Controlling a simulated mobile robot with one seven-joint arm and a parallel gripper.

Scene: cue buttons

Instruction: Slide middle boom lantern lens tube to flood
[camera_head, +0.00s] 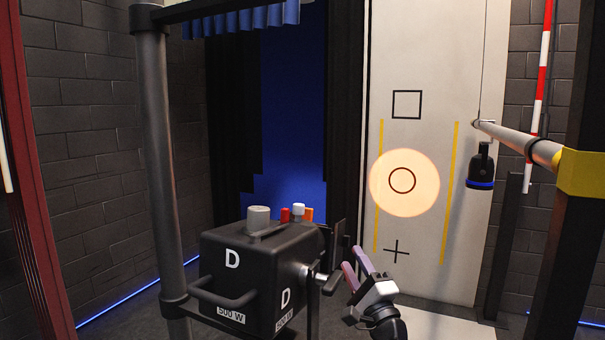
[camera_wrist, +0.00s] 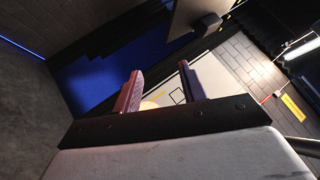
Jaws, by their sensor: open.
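A black box-shaped lantern (camera_head: 255,275) marked D and "500 W" is at the lower middle of the head view, beside a grey upright pole (camera_head: 160,150). A dark flat plate (camera_head: 338,240) and a small dark knob (camera_head: 332,283) are at its right end. Whether this end is the lens tube is unclear. My gripper (camera_head: 352,257) is open and empty just right of that end, apparently apart from the knob. In the wrist view my gripper (camera_wrist: 160,78) shows two spread fingers with nothing between them. A dark block (camera_wrist: 207,24) and a panel lie beyond them.
A round warm light spot (camera_head: 404,183) falls around a circle mark on a white panel (camera_head: 425,60), between a square and a cross. A pale horizontal pipe (camera_head: 515,142) and a hanging dark object (camera_head: 481,166) are at right. Blue and black drapes hang behind.

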